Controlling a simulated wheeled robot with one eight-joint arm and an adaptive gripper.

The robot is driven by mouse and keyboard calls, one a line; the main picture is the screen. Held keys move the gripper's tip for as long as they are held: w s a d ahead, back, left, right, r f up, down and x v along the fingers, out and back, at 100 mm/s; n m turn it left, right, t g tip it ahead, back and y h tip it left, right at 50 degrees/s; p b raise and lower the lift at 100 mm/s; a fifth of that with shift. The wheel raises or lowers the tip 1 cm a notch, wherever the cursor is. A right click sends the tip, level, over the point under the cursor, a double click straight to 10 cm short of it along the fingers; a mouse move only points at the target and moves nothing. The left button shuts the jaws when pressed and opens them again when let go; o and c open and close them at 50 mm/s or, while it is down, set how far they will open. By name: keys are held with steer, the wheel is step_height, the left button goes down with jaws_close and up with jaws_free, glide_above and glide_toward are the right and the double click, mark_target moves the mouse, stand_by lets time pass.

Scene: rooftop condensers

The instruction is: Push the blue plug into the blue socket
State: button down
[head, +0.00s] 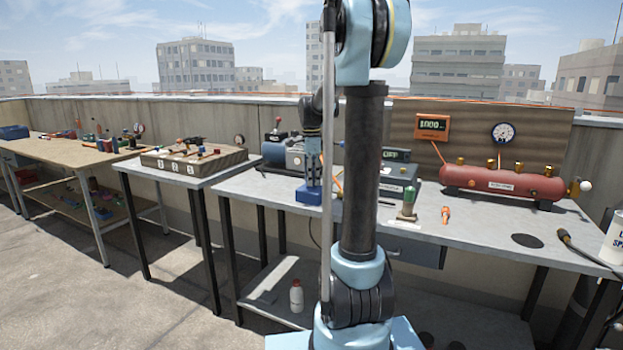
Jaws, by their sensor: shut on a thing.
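My gripper (313,172) points straight down over the left part of the near grey table, left of my arm column. It is shut on a blue block-like thing (308,196), which I take to be the blue plug. The blue thing is at or close to the tabletop; I cannot tell if it touches. It is small in this view, so its prongs or lower face do not show. I cannot make out the blue socket for certain; my column hides part of the table beside the gripper.
The grey table (470,228) carries a grey box with an "OFF" display (396,155), a green-topped item (408,203), a small orange item (445,214) and a red tank (503,182). A blue-grey machine (284,154) stands behind the gripper. A wooden-sided box (195,160) stands left.

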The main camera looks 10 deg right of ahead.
steer(key=shift+f, duration=0.1)
stand_by(0.3)
steer(key=c, duration=1.1)
jaws_free()
steer(key=shift+o, duration=0.2)
step_height(320, 180, up, 12)
steer(key=shift+a+f, duration=0.15)
steer(key=s+f+n+t, duration=0.1)
steer(key=s+f+n, duration=0.4)
steer(key=s, duration=0.5)
steer(key=s+f+n, duration=0.4)
steer(key=s, duration=0.6)
steer(key=s+f+n+t, duration=0.1)
steer(key=s+f+n, duration=0.8)
steer(key=s+f, duration=0.5)
step_height(320, 180, down, 2)
steer(key=shift+s, duration=0.35)
